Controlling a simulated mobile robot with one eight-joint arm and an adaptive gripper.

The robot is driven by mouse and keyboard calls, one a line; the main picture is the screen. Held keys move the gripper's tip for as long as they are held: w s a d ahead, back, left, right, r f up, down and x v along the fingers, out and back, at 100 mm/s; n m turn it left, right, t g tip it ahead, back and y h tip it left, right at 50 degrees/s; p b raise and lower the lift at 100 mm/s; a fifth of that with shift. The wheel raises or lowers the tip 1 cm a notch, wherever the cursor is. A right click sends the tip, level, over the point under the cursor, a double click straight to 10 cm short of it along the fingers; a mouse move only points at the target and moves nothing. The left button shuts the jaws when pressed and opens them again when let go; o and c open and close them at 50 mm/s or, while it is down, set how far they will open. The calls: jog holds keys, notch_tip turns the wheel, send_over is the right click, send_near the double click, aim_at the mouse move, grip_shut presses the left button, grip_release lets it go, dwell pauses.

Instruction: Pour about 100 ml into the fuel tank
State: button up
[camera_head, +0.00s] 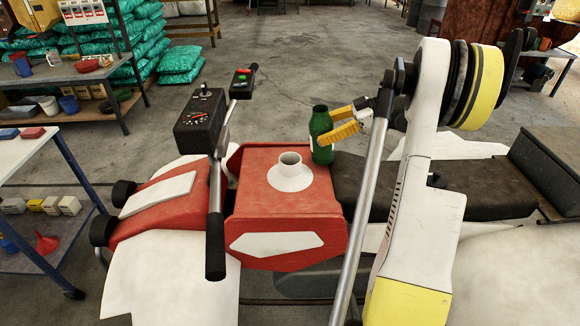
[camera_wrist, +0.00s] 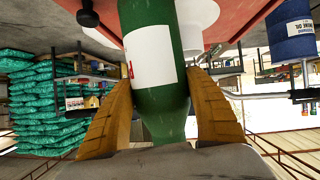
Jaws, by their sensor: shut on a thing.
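The fuel tank (camera_head: 255,210) is the red body of the vehicle in the middle of the head view. A white filler neck (camera_head: 290,163) with a round flange stands open on its top. My gripper (camera_head: 330,134) has yellow fingers shut on a green bottle (camera_head: 320,150). The bottle is upright or nearly so, just behind and right of the filler neck, apart from it. In the wrist view the fingers clasp both sides of the green bottle (camera_wrist: 160,98), which has a white label (camera_wrist: 151,57). The liquid inside is hidden.
Handlebars with a black grip (camera_head: 215,250) and a gauge box (camera_head: 200,120) rise left of the tank. A dark seat (camera_head: 368,185) lies to the right. Shelves (camera_head: 75,75) with cups and green sacks (camera_head: 180,62) stand at the back left.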

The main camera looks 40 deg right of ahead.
jog(key=shift+d+r+m+t+y, duration=0.1)
jog(key=shift+r+m+t+y, duration=0.3)
jog(key=shift+y, duration=0.3)
